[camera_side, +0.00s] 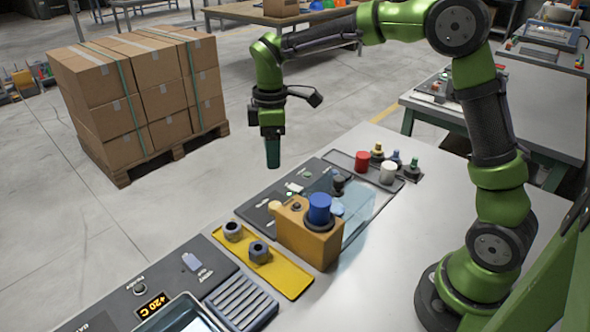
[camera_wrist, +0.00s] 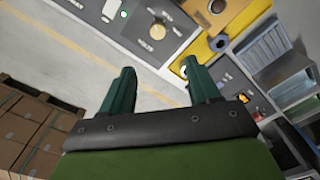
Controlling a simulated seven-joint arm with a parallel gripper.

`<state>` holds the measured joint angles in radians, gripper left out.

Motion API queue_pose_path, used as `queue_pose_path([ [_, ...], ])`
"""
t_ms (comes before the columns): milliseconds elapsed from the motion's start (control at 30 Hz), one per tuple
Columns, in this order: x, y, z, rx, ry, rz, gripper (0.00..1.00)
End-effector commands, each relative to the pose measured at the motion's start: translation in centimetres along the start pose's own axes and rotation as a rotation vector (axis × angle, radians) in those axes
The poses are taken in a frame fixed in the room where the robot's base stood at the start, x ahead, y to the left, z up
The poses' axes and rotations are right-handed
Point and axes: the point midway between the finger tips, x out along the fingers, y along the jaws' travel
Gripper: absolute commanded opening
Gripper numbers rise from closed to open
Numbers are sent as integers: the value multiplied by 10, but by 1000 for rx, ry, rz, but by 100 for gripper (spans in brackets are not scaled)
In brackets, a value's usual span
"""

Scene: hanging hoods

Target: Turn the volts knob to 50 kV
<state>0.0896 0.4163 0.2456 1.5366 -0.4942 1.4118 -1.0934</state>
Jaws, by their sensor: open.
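My gripper (camera_side: 273,158) hangs in the air beyond the bench's far-left edge, fingers down and touching nothing. In the wrist view my gripper (camera_wrist: 157,70) shows two dark green fingers spread apart with nothing between them. A grey control panel (camera_side: 252,213) lies on the bench, partly hidden behind an orange-brown box. A dark round knob (camera_side: 338,184) stands near it. In the wrist view a grey panel (camera_wrist: 178,47) carries a pale round knob (camera_wrist: 157,31) with markings around it.
The orange-brown box (camera_side: 308,248) has a blue cylinder (camera_side: 319,207) on top. A yellow tray (camera_side: 298,284) holds two ring-shaped parts. A panel with a "+20 C" display (camera_side: 153,305) is nearer. Red and white cylinders stand behind. Stacked cartons (camera_side: 140,90) stand on the floor left.

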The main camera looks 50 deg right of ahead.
Motion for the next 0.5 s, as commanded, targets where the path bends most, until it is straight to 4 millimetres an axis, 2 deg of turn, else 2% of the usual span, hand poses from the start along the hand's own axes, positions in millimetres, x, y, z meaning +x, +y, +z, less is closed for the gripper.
queue_pose_path([
  [100, -13, 5, -2, -122, -7, 13, 61],
  [267, -9, 3, 1, -189, -19, 2, 61],
  [367, 1, 3, 1, -192, -18, 1, 61],
  [500, 27, 2, 2, -190, -20, -2, 61],
])
